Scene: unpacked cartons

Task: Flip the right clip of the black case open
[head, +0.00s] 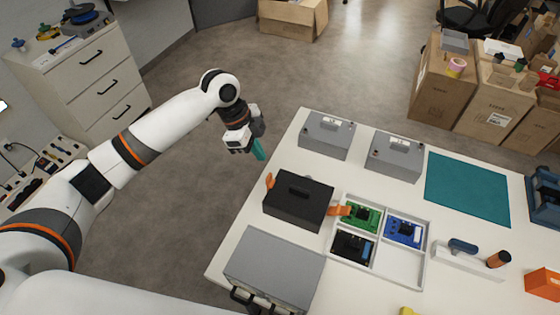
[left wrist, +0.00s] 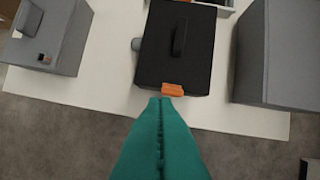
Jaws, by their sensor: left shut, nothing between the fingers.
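The black case (head: 298,198) stands on the white table with a dark handle on its lid. One orange clip (head: 270,181) is at its left side and sticks up. The right orange clip (head: 340,211) juts outward from the right side, beside the parts tray. My left gripper (head: 260,156) is shut and empty, off the table's left edge, apart from the case. In the left wrist view the teal fingertips (left wrist: 160,101) are together, and the near-side clip (left wrist: 172,90) of the case (left wrist: 178,50) shows just beyond them. My right gripper is not in view.
Two grey boxes (head: 326,135) (head: 398,155) stand behind the case. A large grey case (head: 275,267) stands in front. A white divided tray (head: 425,252) with circuit boards lies to the right, and a teal mat (head: 467,189) lies farther back.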

